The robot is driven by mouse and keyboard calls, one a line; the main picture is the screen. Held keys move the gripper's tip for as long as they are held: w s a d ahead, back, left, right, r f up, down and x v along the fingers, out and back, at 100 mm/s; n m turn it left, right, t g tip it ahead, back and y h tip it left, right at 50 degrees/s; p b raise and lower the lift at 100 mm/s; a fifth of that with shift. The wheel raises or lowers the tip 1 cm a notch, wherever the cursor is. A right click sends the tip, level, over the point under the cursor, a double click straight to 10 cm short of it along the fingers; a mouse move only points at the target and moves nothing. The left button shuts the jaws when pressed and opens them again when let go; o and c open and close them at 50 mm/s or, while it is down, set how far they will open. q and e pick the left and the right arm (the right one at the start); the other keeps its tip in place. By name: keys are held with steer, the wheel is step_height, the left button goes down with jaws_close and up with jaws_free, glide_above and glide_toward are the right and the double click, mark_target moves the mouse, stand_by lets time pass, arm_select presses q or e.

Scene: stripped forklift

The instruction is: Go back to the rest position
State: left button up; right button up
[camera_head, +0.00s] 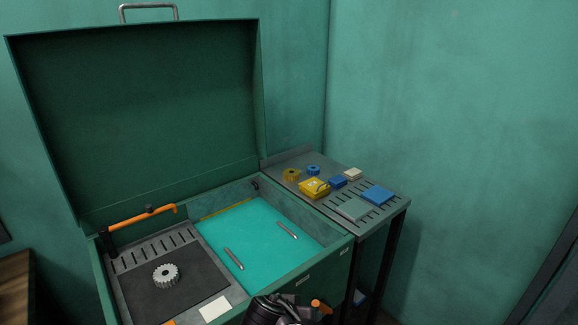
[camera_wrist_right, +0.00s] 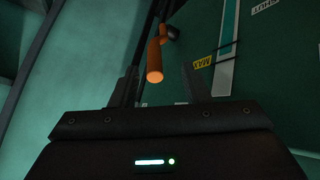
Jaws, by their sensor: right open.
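My right gripper (camera_wrist_right: 158,80) is open in the right wrist view, with its two dark fingers apart. An orange cylindrical handle end (camera_wrist_right: 154,62) shows between and beyond the fingers. I cannot tell whether they touch it; the fingers are not shut on it. In the head view a dark part of my right arm or gripper (camera_head: 280,310) shows at the bottom edge, beside an orange tip (camera_head: 318,305), in front of the green open-lidded housing (camera_head: 300,290). Its fingertips are not clear there. My left gripper is not in view.
The housing's raised lid (camera_head: 140,120) stands at the back left. Inside are a grey gear (camera_head: 166,274), an orange bar (camera_head: 140,218) and a turquoise floor (camera_head: 255,235). A side table (camera_head: 380,212) holds a yellow block (camera_head: 314,188) and several small parts. Space right of the table looks clear.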

steer(key=s+a+n+g+y, duration=0.3)
steer(key=s+y, duration=0.2)
steer(key=s, duration=0.5)
steer(key=s+d+r+n, duration=0.1)
steer(key=s+d, duration=0.5)
steer(key=d, duration=0.3)
steer(key=s+d+r+n, duration=0.1)
steer(key=s+d, duration=0.4)
steer(key=d, duration=0.4)
step_height(320, 180, down, 30)
steer(key=s+f+g, duration=0.1)
steer(key=s, duration=0.2)
steer(key=s+d+f, duration=0.1)
steer(key=s+f, duration=0.7)
steer(key=s, duration=0.1)
steer(key=s+d+f+g, duration=0.1)
steer(key=s+d+f, duration=0.1)
steer(key=s+f, duration=0.7)
steer(key=shift+s+d+g, duration=0.25)
steer(key=shift+s+g, duration=0.05)
steer(key=shift+s, duration=0.1)
